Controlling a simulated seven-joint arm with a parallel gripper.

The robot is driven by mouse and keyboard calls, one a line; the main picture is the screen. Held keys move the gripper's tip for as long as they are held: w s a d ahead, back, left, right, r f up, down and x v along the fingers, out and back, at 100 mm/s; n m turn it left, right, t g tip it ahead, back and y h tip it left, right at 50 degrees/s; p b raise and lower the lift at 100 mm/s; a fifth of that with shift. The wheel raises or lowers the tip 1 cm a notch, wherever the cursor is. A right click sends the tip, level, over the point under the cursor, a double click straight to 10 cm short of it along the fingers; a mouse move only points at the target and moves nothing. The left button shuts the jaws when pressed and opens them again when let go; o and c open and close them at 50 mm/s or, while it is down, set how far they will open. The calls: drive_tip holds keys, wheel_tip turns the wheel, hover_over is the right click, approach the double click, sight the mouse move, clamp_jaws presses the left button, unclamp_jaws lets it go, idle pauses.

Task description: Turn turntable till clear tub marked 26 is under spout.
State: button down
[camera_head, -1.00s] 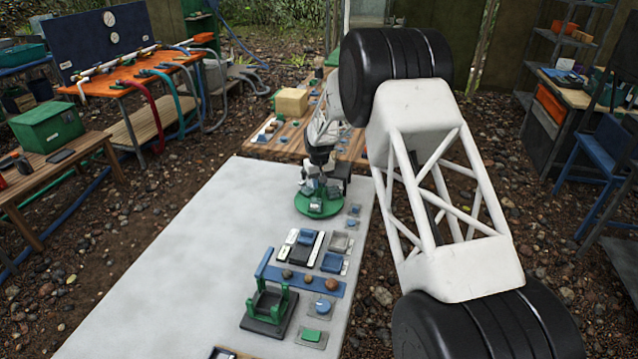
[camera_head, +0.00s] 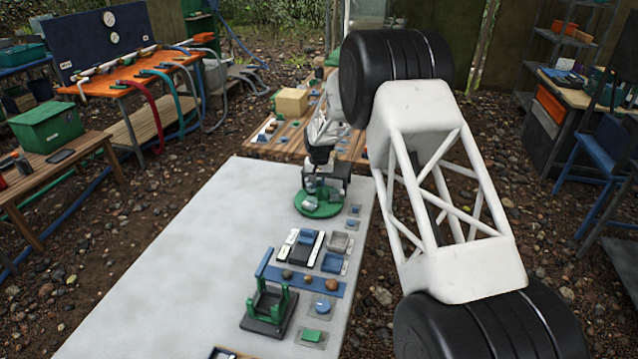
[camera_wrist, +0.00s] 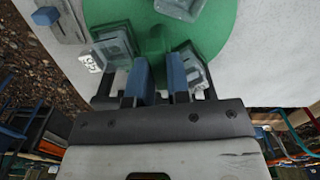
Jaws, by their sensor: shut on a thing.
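The green round turntable (camera_head: 322,211) stands at the far end of the pale table; it also fills the top of the wrist view (camera_wrist: 222,52). Clear, greyish tubs sit on it: one at the left (camera_wrist: 113,42) with a white label too small to read, one at the right (camera_wrist: 192,68) beside my fingers, and one at the top (camera_wrist: 180,7). My gripper (camera_wrist: 160,78) has blue fingertips and is shut on a green upright handle (camera_wrist: 154,45) of the turntable, between two tubs. I cannot tell which tub is marked 26. The spout is not clearly visible.
Nearer on the table are a blue strip (camera_head: 325,285) with round stones, a green-and-black stand (camera_head: 268,308), and small blue and green pieces. The table's left half is clear. A wooden table (camera_head: 262,148) with small items stands behind.

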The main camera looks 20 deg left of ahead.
drive_tip(key=shift+m, duration=4.3)
drive_tip(key=c, duration=1.2)
unclamp_jaws()
drive_tip(key=shift+o, duration=0.2)
drive_tip(key=shift+r, duration=0.1)
drive_tip(key=shift+r, duration=3.4)
